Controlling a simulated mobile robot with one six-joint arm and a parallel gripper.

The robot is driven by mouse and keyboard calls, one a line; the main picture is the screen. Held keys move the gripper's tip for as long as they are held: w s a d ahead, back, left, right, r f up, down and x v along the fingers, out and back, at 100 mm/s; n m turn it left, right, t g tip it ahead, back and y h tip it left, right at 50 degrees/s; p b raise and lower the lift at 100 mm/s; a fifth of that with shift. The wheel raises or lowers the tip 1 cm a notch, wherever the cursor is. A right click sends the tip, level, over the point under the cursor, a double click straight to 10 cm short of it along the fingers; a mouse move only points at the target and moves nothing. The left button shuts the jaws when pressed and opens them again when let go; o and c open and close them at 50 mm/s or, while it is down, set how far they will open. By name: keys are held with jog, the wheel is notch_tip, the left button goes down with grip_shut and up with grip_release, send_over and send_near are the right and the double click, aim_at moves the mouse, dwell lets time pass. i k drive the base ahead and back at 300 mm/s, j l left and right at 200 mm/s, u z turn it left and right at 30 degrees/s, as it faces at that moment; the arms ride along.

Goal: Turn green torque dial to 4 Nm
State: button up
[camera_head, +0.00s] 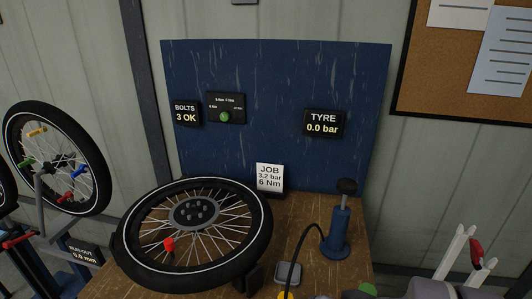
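The green torque dial (224,117) is a small round knob on a black panel (232,102) fixed to the blue backboard. White Nm marks surround it, too small to read surely, and its pointer direction cannot be made out. My gripper (474,256) appears at the lower right edge, with two pale fingers apart. A red and dark piece (476,252) shows between or behind them; I cannot tell whether they touch it. The gripper is far to the right of the dial and lower in the picture.
A spoked wheel (190,270) lies on the wooden bench, left of a blue pump (340,226) with a black hose. A job card (270,177) reads 3.2 bar, 6 Nm. Displays read BOLTS 3 OK (186,113) and TYRE 0.0 bar (323,123). The board around the dial is clear.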

aim_at(224, 116)
jog(key=i+j, duration=0.1)
jog(key=j, duration=0.3)
jog(key=i+j, duration=0.15)
jog(key=j, duration=0.2)
jog(key=i+j, duration=0.1)
jog(key=j, duration=0.3)
jog(key=i+j, duration=0.15)
jog(key=j, duration=0.2)
jog(key=i+j, duration=0.1)
jog(key=j, duration=0.3)
jog(key=i+j, duration=0.1)
jog(key=j, duration=0.3)
jog(key=i+j, duration=0.15)
jog(key=j, duration=0.2)
jog(key=i+j, duration=0.1)
jog(key=j, duration=0.3)
jog(key=z, duration=0.05)
